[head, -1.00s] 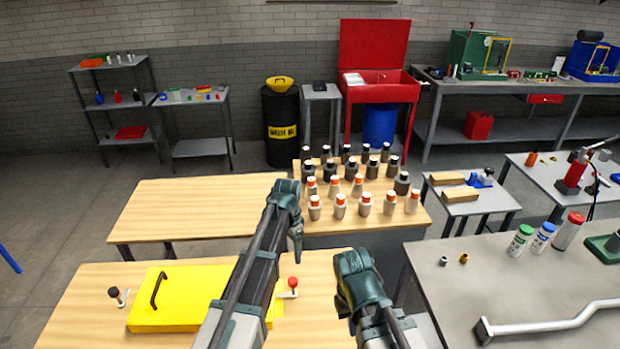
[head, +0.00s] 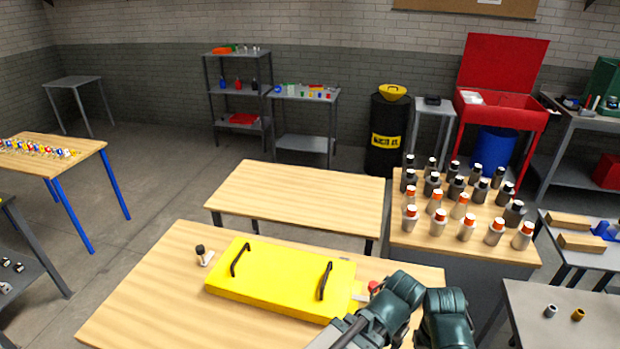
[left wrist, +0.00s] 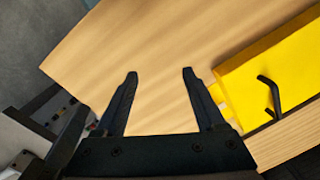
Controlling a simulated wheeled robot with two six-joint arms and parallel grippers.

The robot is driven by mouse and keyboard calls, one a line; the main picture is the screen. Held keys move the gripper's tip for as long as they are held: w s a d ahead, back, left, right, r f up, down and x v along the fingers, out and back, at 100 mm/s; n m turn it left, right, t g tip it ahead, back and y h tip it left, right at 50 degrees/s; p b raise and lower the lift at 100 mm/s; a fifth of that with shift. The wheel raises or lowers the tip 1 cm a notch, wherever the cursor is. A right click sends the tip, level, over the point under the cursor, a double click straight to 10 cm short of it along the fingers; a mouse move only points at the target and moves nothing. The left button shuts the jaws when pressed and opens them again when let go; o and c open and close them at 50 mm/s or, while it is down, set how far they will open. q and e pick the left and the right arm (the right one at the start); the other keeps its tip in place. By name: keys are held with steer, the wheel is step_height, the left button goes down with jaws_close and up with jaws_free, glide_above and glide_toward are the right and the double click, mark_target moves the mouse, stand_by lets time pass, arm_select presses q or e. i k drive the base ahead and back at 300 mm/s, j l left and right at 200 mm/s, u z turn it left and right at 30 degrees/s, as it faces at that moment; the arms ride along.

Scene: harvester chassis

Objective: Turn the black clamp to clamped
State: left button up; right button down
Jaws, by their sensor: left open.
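The black clamp (head: 201,252) stands on the wooden table (head: 150,290), just left of the yellow panel (head: 265,290). Its dark knob is up on a pale base, and it appears apart from the panel. A red-knobbed clamp (head: 374,287) is at the panel's right end, partly hidden by my arm. In the left wrist view my left gripper (left wrist: 160,73) is open and empty over bare wood, with the yellow panel (left wrist: 275,75) to its right. The black clamp cannot be made out there. Neither gripper's fingers show in the head view; my arm links cover the lower right.
The panel has two black handles (head: 240,259). An empty wooden table (head: 300,200) stands behind. Several bottles (head: 465,205) crowd a table at the right. A blue-legged table (head: 60,155) is far left. Open floor lies left of the work table.

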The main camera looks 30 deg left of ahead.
mark_target(200, 250)
steer(key=u, duration=1.75)
steer(key=i+j+z, duration=0.1)
steer(key=z, duration=0.4)
steer(key=i+j+z, duration=0.1)
steer(key=j+z, duration=0.15)
steer(key=z, duration=0.2)
steer(key=i+j+z, duration=0.15)
steer(key=j, duration=0.45)
steer(key=j+z, duration=0.15)
steer(key=j, duration=0.45)
steer(key=i+j+z, duration=0.15)
steer(key=j, duration=0.45)
